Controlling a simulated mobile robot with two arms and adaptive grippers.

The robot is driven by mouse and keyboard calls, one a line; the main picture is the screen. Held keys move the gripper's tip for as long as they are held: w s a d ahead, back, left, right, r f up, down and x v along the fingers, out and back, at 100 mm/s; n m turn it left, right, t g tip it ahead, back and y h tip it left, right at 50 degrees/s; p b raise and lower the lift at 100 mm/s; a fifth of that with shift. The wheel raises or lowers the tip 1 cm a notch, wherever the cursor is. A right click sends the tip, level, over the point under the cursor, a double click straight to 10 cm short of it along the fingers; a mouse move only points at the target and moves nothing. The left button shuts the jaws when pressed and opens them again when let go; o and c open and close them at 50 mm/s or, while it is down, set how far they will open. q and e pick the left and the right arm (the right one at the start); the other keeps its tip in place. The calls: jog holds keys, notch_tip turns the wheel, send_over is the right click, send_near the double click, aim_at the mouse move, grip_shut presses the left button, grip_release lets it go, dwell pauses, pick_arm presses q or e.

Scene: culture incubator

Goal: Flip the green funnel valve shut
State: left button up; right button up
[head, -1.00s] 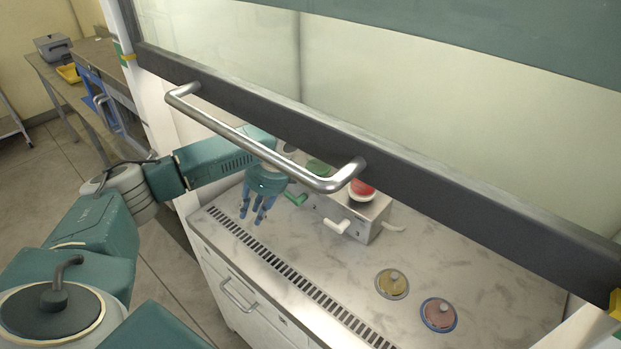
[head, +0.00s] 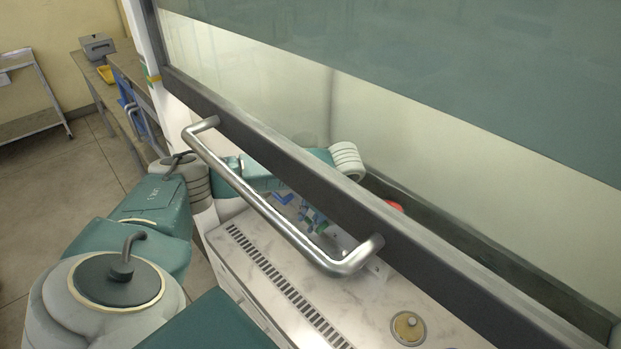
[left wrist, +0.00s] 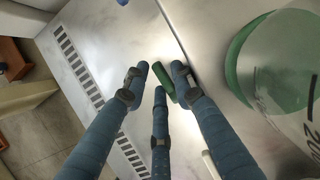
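The green valve handle (left wrist: 164,82) lies between the fingertips of my left gripper (left wrist: 159,76) in the left wrist view. The fingers are spread around it with a gap at the sides, and I cannot tell whether any finger touches it. The funnel with a green rim (left wrist: 236,72) and a clear, marked wall stands to the right of the fingers. My right gripper is not in view.
The sash's metal handle (head: 262,205) and dark bottom rail (head: 290,152) cross in front of my left arm. A red item (head: 395,206) peeks out behind the rail. A yellow round lid (head: 408,327) lies on the worktop. A slotted vent (head: 275,278) runs along its front.

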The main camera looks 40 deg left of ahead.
pick_arm(q)
jog(key=shift+s+a+f, duration=0.1)
jog(key=shift+s+f, duration=0.05)
jog(key=shift+f, duration=0.1)
grip_shut()
jog(key=h+p, duration=0.1)
jog(key=p, duration=0.1)
jog(key=shift+a+r+p, duration=0.2)
jog(key=shift+p, duration=0.1)
jog(key=shift+f+h, duration=0.25)
jog(key=shift+h, duration=0.25)
jog(key=shift+a+f+h+p, duration=0.1)
jog(key=shift+f+h+p, duration=0.15)
jog(key=shift+h+p, duration=0.05)
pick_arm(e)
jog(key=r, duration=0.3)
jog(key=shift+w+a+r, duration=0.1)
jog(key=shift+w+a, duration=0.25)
